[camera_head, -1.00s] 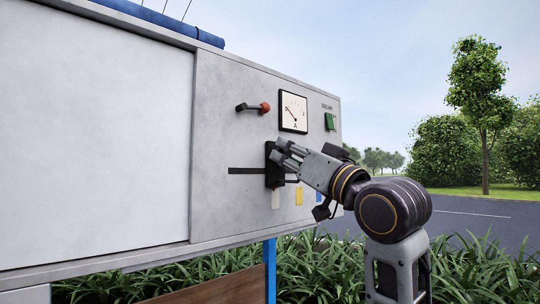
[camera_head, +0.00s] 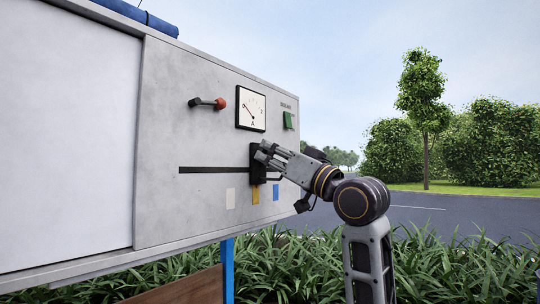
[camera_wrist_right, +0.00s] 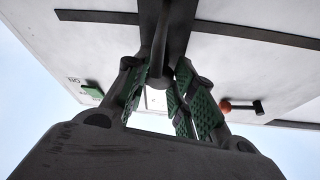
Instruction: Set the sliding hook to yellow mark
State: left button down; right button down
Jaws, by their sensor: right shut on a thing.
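The sliding hook, a black block (camera_head: 257,165), sits on a dark horizontal slot (camera_head: 210,169) in the grey panel. My right gripper (camera_head: 267,151) is shut on the hook from the right. In the right wrist view its green-padded fingers (camera_wrist_right: 165,90) close around the hook's dark stem (camera_wrist_right: 160,48). The exact finger contact is partly hidden. My left gripper is not in view.
Above the hook are a red-knobbed lever (camera_head: 210,102), an ammeter (camera_head: 251,108) and a green switch (camera_head: 289,120). A large white panel (camera_head: 70,135) fills the left. Plants (camera_head: 280,265) grow below the cart. Open road lies to the right.

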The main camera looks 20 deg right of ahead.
jog(key=c, duration=1.2)
grip_release()
jog(key=shift+v, duration=6.05)
